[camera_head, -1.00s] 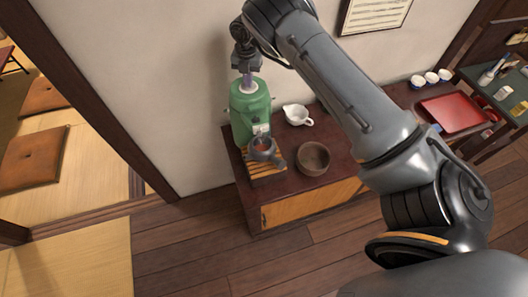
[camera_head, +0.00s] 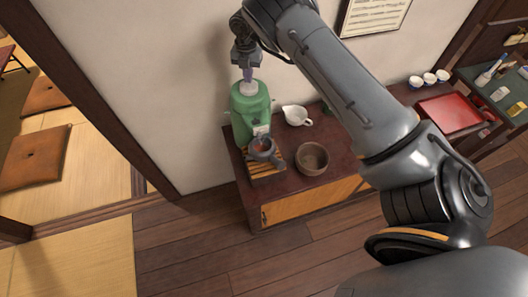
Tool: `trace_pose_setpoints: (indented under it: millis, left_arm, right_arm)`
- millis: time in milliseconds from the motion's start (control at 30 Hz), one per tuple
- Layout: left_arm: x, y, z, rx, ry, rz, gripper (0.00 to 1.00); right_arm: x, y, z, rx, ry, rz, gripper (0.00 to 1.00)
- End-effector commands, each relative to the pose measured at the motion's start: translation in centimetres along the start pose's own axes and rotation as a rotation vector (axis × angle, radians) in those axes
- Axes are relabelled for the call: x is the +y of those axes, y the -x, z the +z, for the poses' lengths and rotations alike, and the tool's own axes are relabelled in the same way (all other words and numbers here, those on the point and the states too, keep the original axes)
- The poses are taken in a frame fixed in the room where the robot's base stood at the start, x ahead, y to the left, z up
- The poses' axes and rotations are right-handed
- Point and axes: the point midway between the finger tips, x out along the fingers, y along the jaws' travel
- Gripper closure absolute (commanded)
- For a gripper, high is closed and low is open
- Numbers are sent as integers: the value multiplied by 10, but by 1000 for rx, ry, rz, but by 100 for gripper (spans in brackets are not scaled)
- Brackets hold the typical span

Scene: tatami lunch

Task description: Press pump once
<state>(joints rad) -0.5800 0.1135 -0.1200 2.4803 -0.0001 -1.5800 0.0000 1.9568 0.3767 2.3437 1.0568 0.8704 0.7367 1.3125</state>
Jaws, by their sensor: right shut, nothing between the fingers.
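A green pump dispenser (camera_head: 250,108) stands on the dark cabinet by the wall, with a pale pump top (camera_head: 248,88) and a spout at its front. My right gripper (camera_head: 247,76) points down directly above the pump top, with its fingers shut and empty. Whether the fingertips touch the top is too small to tell. A dark grey teapot (camera_head: 262,151) stands under the spout on a slatted wooden tray (camera_head: 267,178); its opening looks reddish brown inside. My left gripper is not in view.
A brown bowl (camera_head: 312,158) and a white pitcher (camera_head: 296,116) stand on the cabinet (camera_head: 290,181) right of the dispenser. A red tray (camera_head: 450,113) and several small white cups (camera_head: 429,79) are farther right. My right arm spans above the cabinet.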

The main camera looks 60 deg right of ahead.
Motion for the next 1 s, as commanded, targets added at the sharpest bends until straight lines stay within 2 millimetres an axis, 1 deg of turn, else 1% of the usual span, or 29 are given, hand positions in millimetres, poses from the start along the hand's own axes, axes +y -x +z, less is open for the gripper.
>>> trace_pose_setpoints:
  millis: [367, 533, 667, 1000]
  left_arm:
    - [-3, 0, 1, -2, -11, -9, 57]
    - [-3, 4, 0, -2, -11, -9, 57]
    - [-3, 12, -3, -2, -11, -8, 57]
    - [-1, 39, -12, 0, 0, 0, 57]
  right_arm:
    - [0, 0, 0, 0, 1, 0, 100]
    - [0, 5, 0, 0, 1, 1, 100]
    - [0, 15, 0, -1, 0, 1, 100]
    - [0, 49, 0, -1, 0, 1, 100]
